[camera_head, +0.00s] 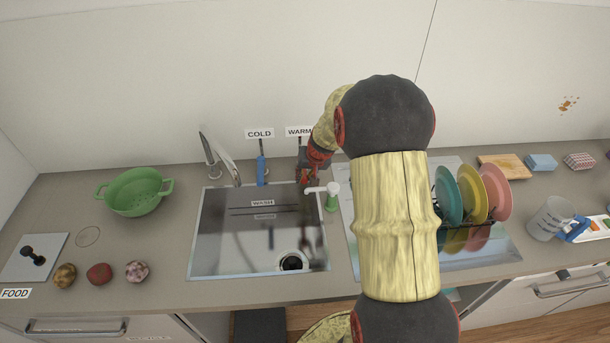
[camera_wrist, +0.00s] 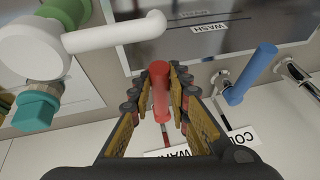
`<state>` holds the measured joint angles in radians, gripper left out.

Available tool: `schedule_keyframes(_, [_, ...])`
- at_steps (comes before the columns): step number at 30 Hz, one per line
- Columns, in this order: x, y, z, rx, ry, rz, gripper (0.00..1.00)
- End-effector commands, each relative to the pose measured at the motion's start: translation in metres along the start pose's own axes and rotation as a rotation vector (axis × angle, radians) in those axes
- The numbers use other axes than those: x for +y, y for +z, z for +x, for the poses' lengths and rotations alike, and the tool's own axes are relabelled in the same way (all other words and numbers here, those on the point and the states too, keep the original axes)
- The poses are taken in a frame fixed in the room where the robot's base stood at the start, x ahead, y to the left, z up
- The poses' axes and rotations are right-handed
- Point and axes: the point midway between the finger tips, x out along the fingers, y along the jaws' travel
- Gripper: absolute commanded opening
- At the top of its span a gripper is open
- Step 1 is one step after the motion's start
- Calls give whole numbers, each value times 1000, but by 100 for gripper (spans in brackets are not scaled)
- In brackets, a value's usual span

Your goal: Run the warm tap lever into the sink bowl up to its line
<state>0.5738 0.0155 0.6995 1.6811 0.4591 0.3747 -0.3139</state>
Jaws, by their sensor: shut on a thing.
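The red warm tap lever (camera_wrist: 160,92) stands between the fingers of my gripper (camera_wrist: 162,85) in the wrist view, and the fingers are shut on it. In the head view my gripper (camera_head: 310,175) is behind the sink's back right corner, below the WARM label (camera_head: 299,132), and the arm hides part of it. The sink bowl (camera_head: 220,250) is shiny steel, with a WASH label (camera_head: 262,203) and a dark line (camera_head: 265,210) on its back wall. The dark drain (camera_head: 291,263) shows at the bottom. I cannot tell whether water is running.
The blue cold lever (camera_head: 262,171) stands left of my gripper, under the COLD label (camera_head: 259,133). A chrome spout (camera_head: 222,160) rises farther left. A green colander (camera_head: 135,192) and colourful plates (camera_head: 470,200) stand farther off.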

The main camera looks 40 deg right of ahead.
Motion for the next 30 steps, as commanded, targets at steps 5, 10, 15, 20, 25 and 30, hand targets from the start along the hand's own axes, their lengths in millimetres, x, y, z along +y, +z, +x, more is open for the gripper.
schedule_keyframes(5, [-8, 0, -2, 7, 24, 55, 0])
schedule_keyframes(10, [-14, 0, -2, 19, 47, 108, 0])
schedule_keyframes(15, [-17, 0, 1, 29, 59, 142, 0])
schedule_keyframes(20, [-17, 1, 3, 32, 62, 152, 0])
schedule_keyframes(25, [-17, 1, 4, 33, 62, 152, 0])
schedule_keyframes(30, [-17, 1, 4, 33, 62, 152, 23])
